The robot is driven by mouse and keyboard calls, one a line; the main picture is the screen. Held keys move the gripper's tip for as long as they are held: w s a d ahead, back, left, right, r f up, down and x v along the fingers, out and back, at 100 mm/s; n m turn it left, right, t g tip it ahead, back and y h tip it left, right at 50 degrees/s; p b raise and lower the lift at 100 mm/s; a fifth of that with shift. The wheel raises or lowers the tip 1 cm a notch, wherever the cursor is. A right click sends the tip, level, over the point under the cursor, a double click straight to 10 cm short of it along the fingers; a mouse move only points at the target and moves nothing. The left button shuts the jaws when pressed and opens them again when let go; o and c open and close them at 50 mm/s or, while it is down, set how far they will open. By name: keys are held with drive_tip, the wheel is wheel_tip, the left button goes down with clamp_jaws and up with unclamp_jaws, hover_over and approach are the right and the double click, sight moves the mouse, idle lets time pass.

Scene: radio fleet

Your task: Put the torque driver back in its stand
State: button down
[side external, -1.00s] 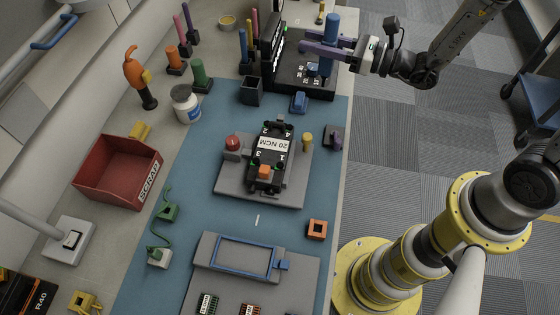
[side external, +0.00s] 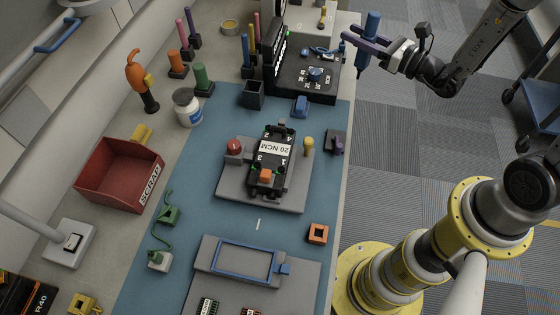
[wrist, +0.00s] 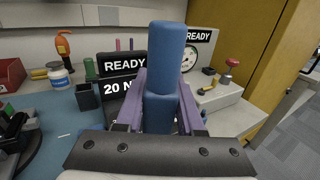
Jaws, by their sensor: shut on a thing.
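My gripper (side external: 366,45) has purple fingers shut on the torque driver, a blue-handled tool (side external: 372,25). It holds the driver nearly upright, raised just past the bench's right edge, its dark shaft pointing down. In the wrist view the blue handle (wrist: 165,50) stands between the fingers (wrist: 163,98) and hides part of what is behind. A black unit with a blue-centred dial (side external: 315,74) lies to the left of the driver. Several holders stand at the back left, including ones with an orange (side external: 176,60) and a green (side external: 201,75) handle. I cannot tell which stand is the driver's.
An open dark box (side external: 253,95) stands left of the dial unit. A red scrap bin (side external: 118,178) is on the left. A white jar (side external: 187,110) stands near the mat. Floor lies right of the bench.

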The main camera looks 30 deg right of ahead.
wheel_tip(320, 180, up, 16)
drive_tip(key=n+g+y, duration=0.4)
drive_tip(key=n+y, duration=0.2)
drive_tip(key=y, duration=0.2)
hover_over(254, 95)
drive_tip(key=w, duration=0.4)
wheel_tip(254, 95, down, 22)
drive_tip(key=a, duration=0.1)
drive_tip(key=shift+r, duration=0.2)
drive_tip(key=shift+f, duration=0.15)
drive_tip(key=c, duration=0.8)
unclamp_jaws()
